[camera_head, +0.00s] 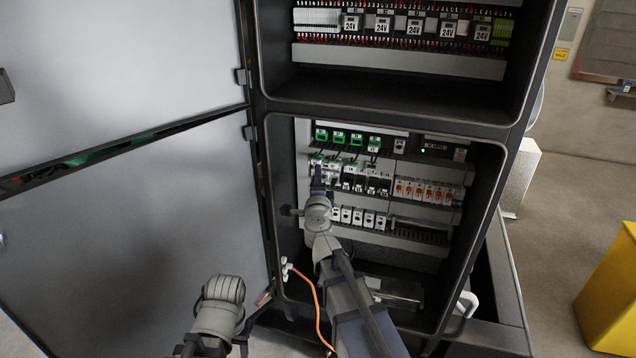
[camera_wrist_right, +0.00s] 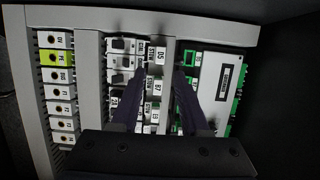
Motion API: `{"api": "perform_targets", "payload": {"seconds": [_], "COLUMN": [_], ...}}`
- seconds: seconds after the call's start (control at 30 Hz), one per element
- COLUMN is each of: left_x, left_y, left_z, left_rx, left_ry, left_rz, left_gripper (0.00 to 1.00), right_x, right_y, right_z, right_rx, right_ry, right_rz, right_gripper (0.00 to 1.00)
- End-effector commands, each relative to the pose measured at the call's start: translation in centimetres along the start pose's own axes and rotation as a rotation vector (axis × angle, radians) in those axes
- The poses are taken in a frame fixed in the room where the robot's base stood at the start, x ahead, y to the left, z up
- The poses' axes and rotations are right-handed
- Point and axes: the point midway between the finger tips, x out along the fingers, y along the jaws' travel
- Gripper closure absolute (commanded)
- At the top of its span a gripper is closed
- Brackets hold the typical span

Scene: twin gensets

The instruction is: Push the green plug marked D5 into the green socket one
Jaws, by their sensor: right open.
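The green sockets (camera_head: 339,138) sit in a row at the top of the lower cabinet bay, with cables hanging below them. I cannot tell which one is socket one in the head view. In the right wrist view a green-framed socket (camera_wrist_right: 188,60) shows beside the right finger. A white label reading D5 (camera_wrist_right: 159,56) lies beyond and between my fingers, with other labelled pieces beside it. My right gripper (camera_wrist_right: 157,84) is open, facing this row, with nothing seen held. In the head view it (camera_head: 318,176) covers part of the left end of the row. My left arm is low, its gripper not seen.
Black and white breakers (camera_head: 365,184) and orange-marked units (camera_head: 425,191) stand close by. Cabinet walls and a lower open door (camera_head: 130,230) bound the left side. An orange cable (camera_head: 312,300) hangs at the bottom. A yellow box (camera_head: 608,295) stands on the floor at right.

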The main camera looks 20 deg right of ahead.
Motion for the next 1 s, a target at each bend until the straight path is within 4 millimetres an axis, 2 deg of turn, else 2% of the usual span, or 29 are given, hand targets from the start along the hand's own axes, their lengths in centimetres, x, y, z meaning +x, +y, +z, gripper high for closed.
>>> {"api": "perform_targets", "payload": {"seconds": [0.1,0.6,1.0], "left_x": [0.0,0.0,0.0], "left_y": [0.0,0.0,0.0], "left_z": [0.0,0.0,0.0], "left_rx": [0.000,0.000,0.000], "left_ry": [0.000,0.000,0.000], "left_rz": [0.000,0.000,0.000], "left_gripper": [0.50,0.50,0.50], "right_x": [1.6,7.0,7.6], "right_y": [0.0,0.0,0.0], "right_z": [0.1,0.1,0.0], "right_rx": [0.000,0.000,0.000], "right_ry": [0.000,0.000,0.000], "right_rz": [0.000,0.000,0.000], "right_gripper": [0.55,0.55,0.55]}}
